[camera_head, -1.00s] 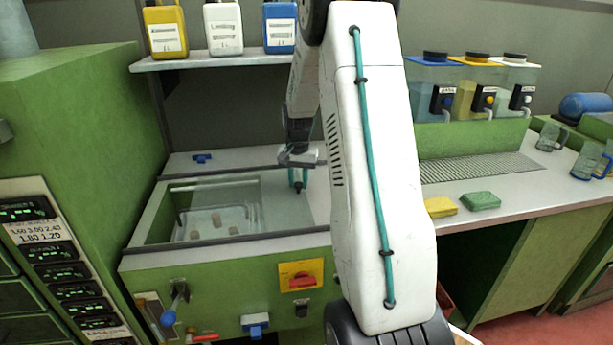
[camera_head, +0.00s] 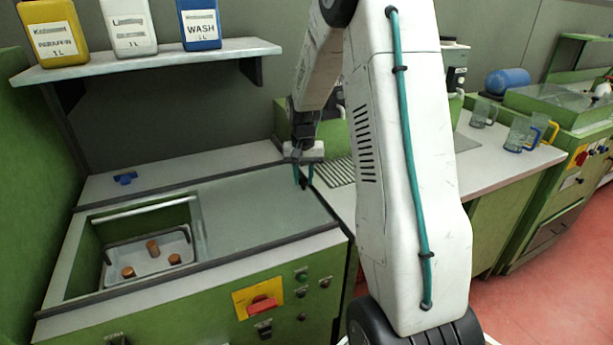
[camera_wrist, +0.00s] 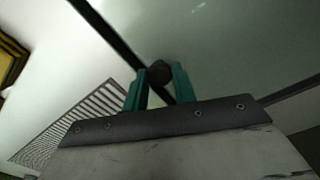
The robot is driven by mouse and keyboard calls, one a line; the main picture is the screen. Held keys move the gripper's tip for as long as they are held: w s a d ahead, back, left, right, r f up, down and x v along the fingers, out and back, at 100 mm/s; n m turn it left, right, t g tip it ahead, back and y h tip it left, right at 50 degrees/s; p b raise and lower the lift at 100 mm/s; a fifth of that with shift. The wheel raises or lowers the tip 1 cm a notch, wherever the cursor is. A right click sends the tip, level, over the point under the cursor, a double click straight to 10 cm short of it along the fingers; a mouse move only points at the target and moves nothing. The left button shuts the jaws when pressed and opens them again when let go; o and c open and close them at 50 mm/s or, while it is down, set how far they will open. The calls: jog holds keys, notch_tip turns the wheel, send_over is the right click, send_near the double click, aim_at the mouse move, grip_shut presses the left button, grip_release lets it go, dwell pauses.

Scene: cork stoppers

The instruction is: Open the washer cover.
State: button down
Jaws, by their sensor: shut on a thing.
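The washer is the green bench unit with a grey top (camera_head: 110,210). Its cover (camera_head: 265,215) is a flat, see-through sliding panel, now lying to the right over the grey top. The basin on the left is largely uncovered, and a wire-rimmed tray (camera_head: 118,250) in it holds three brown corks (camera_head: 153,247). My gripper (camera_head: 303,180) is at the cover's far right end. In the wrist view its teal fingers (camera_wrist: 158,85) are shut on a dark round knob (camera_wrist: 159,71) at the cover's edge. The knob's lower part is hidden by the fingers.
A shelf (camera_head: 170,62) with three bottles hangs above. A slotted drain grate (camera_head: 335,172) lies right of my gripper. Glass mugs (camera_head: 520,133) stand farther right.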

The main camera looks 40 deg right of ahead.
jog(key=shift+w+d+r, duration=0.1)
jog(key=c, duration=1.1)
grip_release()
notch_tip(320, 180, up, 8)
jog(key=shift+f, duration=0.15)
jog(key=s+a+r+n, duration=0.2)
jog(key=s+a+r, duration=0.1)
jog(key=s+a, duration=0.5)
jog(key=s+a+r+n+t, duration=0.1)
jog(key=s+a+r+n, duration=0.2)
jog(key=s+a, duration=0.5)
jog(key=s+a+r+n, duration=0.3)
jog(key=s+a, duration=0.6)
jog(key=s, duration=0.5)
jog(key=shift+r, duration=0.7)
